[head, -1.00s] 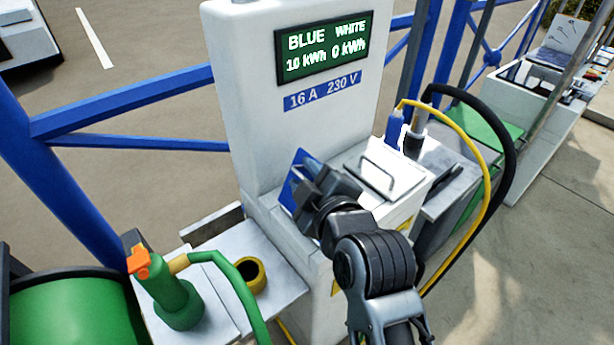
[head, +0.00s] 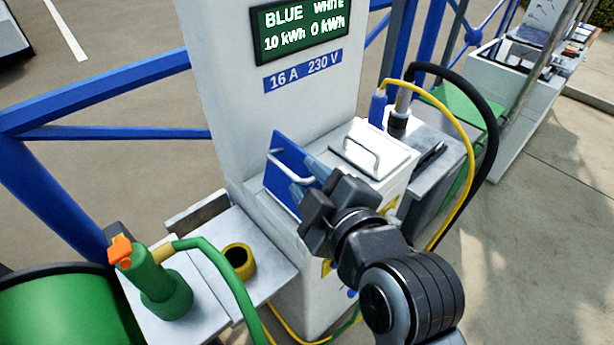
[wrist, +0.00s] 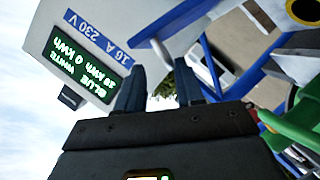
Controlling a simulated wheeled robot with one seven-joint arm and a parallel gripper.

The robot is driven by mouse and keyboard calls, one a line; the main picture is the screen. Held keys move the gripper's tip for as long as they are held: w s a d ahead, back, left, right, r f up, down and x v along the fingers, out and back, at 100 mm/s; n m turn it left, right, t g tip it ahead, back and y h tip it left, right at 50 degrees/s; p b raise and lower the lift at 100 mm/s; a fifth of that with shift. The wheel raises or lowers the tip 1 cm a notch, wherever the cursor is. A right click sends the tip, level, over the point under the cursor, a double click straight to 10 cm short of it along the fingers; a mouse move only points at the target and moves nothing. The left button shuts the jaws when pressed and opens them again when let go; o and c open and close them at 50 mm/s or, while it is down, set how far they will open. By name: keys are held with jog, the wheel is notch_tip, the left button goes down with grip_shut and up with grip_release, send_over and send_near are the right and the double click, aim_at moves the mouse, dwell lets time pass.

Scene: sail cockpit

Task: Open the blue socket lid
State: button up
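The blue socket lid (head: 281,181) stands raised and steeply tilted on the white pedestal, below the "16 A 230 V" label. Its pale bar handle (head: 288,163) faces me. My gripper (head: 303,176) is in front of the lid, at its right side, with its two fingers apart. In the wrist view my gripper (wrist: 159,80) also shows its fingers apart, with only background between them. I cannot tell whether a fingertip touches the lid. The socket under the lid is hidden behind my gripper.
A white lid (head: 372,150) with a bar handle lies flat to the right. Beyond it, blue and black plugs with yellow (head: 462,130) and black cables stand up. A green hose nozzle (head: 158,280) and a yellow ring (head: 238,261) are on the lower left shelf. Blue rails stand behind.

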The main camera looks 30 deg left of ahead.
jog(key=v, duration=0.9)
jog(key=shift+s+f+p, duration=0.15)
jog(key=shift+f+p, duration=0.15)
dwell(0.6)
dwell(0.5)
jog(key=s+d+f+m+t+h, duration=0.1)
jog(key=s+d+f+m+h, duration=0.1)
jog(key=s+d+f+m, duration=0.3)
jog(key=s+d+f+m+t+h, duration=0.1)
jog(key=d+m+t+h, duration=0.15)
jog(key=d, duration=0.45)
jog(key=s+d+f+m+t+h, duration=0.1)
jog(key=s+d+f+m+h, duration=0.1)
jog(key=s+d+f+m, duration=0.3)
jog(key=s+d+r+m+h, duration=0.2)
jog(key=s+d+m, duration=0.2)
jog(key=s+d, duration=0.2)
jog(key=s+d+r+m+h, duration=0.2)
jog(key=s+d+m+h, duration=0.1)
jog(key=s+d, duration=0.3)
jog(key=s, duration=0.2)
jog(key=shift+s+d+r+m+t, duration=0.2)
jog(key=shift+s+r+m+t, duration=0.15)
